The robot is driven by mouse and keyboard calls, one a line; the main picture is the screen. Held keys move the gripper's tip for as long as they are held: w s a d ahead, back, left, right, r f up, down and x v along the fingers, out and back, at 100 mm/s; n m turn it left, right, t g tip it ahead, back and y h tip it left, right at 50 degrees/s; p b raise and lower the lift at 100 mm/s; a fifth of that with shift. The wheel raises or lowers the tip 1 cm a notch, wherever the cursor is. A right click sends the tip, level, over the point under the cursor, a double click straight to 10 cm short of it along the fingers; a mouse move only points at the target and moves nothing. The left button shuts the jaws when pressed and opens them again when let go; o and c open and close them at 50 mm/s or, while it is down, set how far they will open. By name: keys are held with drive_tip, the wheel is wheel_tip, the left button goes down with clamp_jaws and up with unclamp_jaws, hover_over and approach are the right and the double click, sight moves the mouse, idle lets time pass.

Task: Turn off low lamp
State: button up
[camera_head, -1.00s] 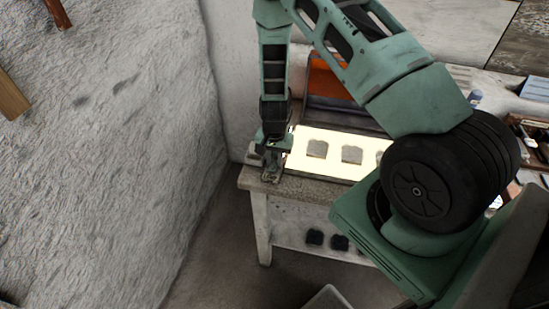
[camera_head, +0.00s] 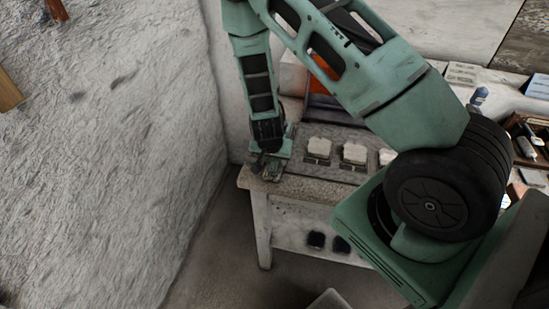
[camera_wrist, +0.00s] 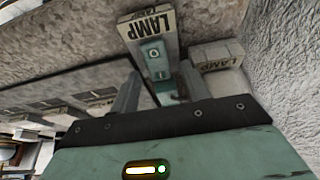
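The low lamp is a flat panel (camera_head: 335,133) on the bench, now dark grey, with pale blocks along it. A switch box (camera_wrist: 157,55) with a "LAMP" label and teal 0 and I markings shows in the wrist view, at and beyond my fingertips. My gripper (camera_head: 266,170) is over the bench's left front corner; in the wrist view (camera_wrist: 159,75) its two fingers stand apart on either side of the box. I cannot tell whether they touch it.
The stone-topped bench (camera_head: 300,190) has a lower shelf with dark items (camera_head: 316,240). A rough plaster wall (camera_head: 110,150) is close on the left. A tray of small items (camera_head: 532,140) is at the right. Floor shows between wall and bench.

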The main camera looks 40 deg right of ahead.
drive_tip(key=p+v, duration=0.2)
drive_tip(key=v, duration=1.5)
drive_tip(key=shift+r, duration=0.25)
drive_tip(key=s+a+r+n+g+y+b, duration=0.1)
drive_tip(key=s+a+n+y+b, duration=0.2)
drive_tip(key=a, duration=0.5)
drive_tip(key=s+a+r+n+g+y, duration=0.1)
drive_tip(key=s+a+r+n+y, duration=0.1)
drive_tip(key=s+a+n, duration=0.4)
drive_tip(key=s+a+r+n+b, duration=0.1)
drive_tip(key=s+a+r+n, duration=0.1)
drive_tip(key=s+n, duration=0.2)
drive_tip(key=s+a+r+n+h+b, duration=0.1)
drive_tip(key=s+a+r+n+b, duration=0.1)
drive_tip(key=s+n, duration=0.3)
drive_tip(key=shift+s+a+r+g, duration=0.3)
drive_tip(key=shift+s+a+r, duration=0.1)
drive_tip(key=shift+s+r, duration=0.45)
